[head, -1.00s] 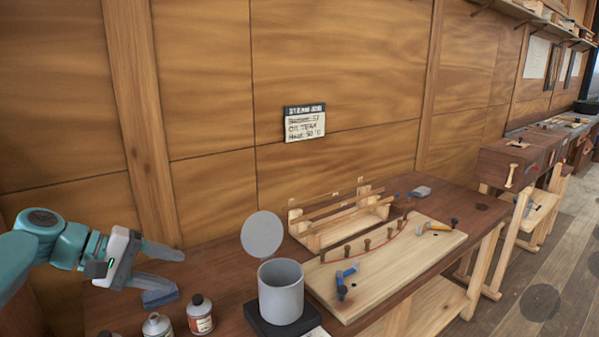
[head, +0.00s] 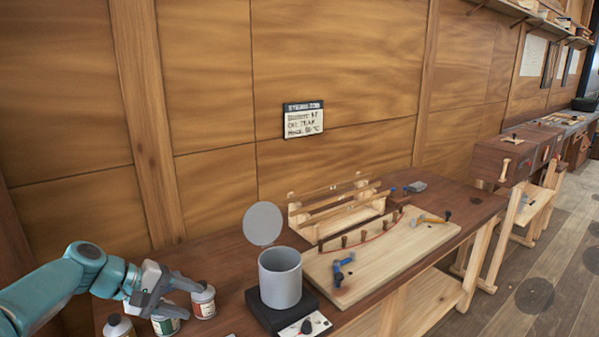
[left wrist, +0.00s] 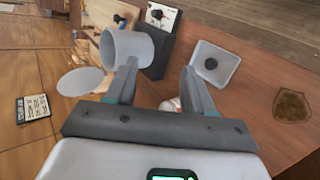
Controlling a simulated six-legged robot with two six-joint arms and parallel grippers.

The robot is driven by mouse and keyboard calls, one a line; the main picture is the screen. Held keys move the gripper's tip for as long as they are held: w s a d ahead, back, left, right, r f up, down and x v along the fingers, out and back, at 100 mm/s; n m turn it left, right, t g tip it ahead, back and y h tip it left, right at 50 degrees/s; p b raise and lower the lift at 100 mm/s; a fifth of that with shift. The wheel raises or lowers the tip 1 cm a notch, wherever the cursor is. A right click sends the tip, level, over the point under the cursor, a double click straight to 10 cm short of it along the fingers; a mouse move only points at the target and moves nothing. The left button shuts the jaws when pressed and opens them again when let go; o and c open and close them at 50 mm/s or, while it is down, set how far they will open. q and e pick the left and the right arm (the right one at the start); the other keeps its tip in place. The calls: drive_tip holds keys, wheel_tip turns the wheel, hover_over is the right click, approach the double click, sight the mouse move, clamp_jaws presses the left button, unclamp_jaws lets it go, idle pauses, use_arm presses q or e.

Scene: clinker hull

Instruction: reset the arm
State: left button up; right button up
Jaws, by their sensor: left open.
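My left gripper (head: 182,294) is at the lower left of the head view, over the near end of the bench and among the small bottles. It is open, and its two fingers (left wrist: 160,70) stand apart in the left wrist view with nothing gripped. A white bottle with a red label (head: 203,301) is close beside the fingers; a bit of a bottle (left wrist: 171,104) shows between the fingers' bases in the left wrist view. A green-labelled bottle (head: 166,325) is partly hidden under the gripper. My right gripper is not in view.
A grey pot (head: 281,279) with a round lid (head: 263,224) raised behind it stands on a dark base right of the gripper. A board with clamps (head: 375,255) and a wooden rack (head: 335,210) lie beyond. A white tray (left wrist: 196,75) shows in the left wrist view.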

use_arm(q)
drive_tip(key=s+d+f+g+y, duration=0.15)
drive_tip(key=s+f, duration=0.25)
drive_tip(key=f, duration=0.6)
drive_tip(key=s+d+f+m+g+y, duration=0.1)
drive_tip(key=s+d+f, duration=0.25)
drive_tip(key=f, duration=0.55)
drive_tip(key=s+d+f+g+y, duration=0.15)
drive_tip(key=s+f, duration=0.25)
drive_tip(key=f, duration=0.6)
drive_tip(key=s+d+f+m, duration=0.2)
drive_tip(key=s+f, duration=0.1)
drive_tip(key=s, duration=0.7)
drive_tip(key=s+d+f+m+y, duration=0.1)
drive_tip(key=s+d+f+m, duration=0.1)
drive_tip(key=s, duration=0.8)
wheel_tip(320, 180, down, 2)
drive_tip(key=shift+s+d+f+m, duration=0.1)
drive_tip(key=shift+s+d+m, duration=0.25)
drive_tip(key=shift+d, duration=0.5)
drive_tip(key=shift+w+f, duration=0.1)
drive_tip(key=shift+w, duration=0.05)
